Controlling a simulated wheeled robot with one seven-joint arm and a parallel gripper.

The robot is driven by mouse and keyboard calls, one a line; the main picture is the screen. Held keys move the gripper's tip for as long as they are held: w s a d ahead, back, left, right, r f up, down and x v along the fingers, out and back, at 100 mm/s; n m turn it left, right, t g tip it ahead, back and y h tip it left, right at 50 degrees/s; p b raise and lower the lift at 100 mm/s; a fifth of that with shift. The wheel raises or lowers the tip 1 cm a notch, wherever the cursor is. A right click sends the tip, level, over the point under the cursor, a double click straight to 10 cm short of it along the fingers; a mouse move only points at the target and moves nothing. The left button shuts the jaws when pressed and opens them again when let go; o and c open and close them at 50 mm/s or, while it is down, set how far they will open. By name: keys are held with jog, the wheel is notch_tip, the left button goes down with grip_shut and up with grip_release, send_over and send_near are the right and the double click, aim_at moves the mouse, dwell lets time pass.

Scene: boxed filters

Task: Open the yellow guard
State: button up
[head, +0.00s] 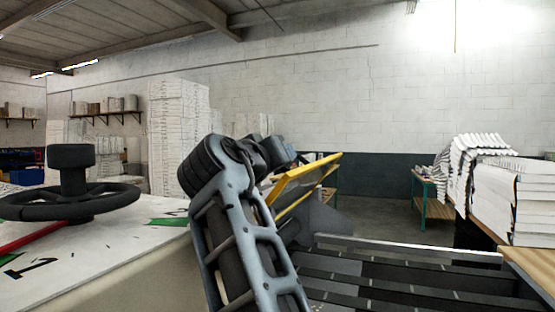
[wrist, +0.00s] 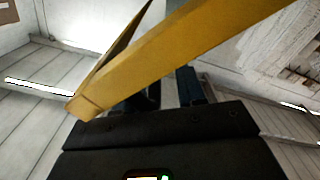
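The yellow guard (head: 305,178) is in the middle of the head view, just right of my arm. It stands tilted, its upper edge rising to the right, with a grey panel inside the yellow frame. In the wrist view a yellow bar of the guard (wrist: 180,50) crosses close to the camera, from lower left to upper right. My gripper (wrist: 168,90) is right at the bar, which covers parts of the dark fingers. A narrow gap shows between the fingers. Whether they touch or grip the guard is hidden.
A black handwheel (head: 72,190) stands on a white table (head: 120,250) at left. Dark slatted rollers (head: 400,275) lie at front right. Paper stacks (head: 515,200) stand at far right, and a tall white stack (head: 178,135) stands behind. Open floor (head: 380,220) shows beyond the guard.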

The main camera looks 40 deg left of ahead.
jog(key=b+v, duration=0.2)
jog(key=v, duration=0.4)
jog(key=shift+s+f, duration=0.1)
jog(key=shift+s, duration=0.15)
jog(key=shift+s+d, duration=0.25)
jog(key=shift+s, duration=0.4)
jog(key=shift+s, duration=0.15)
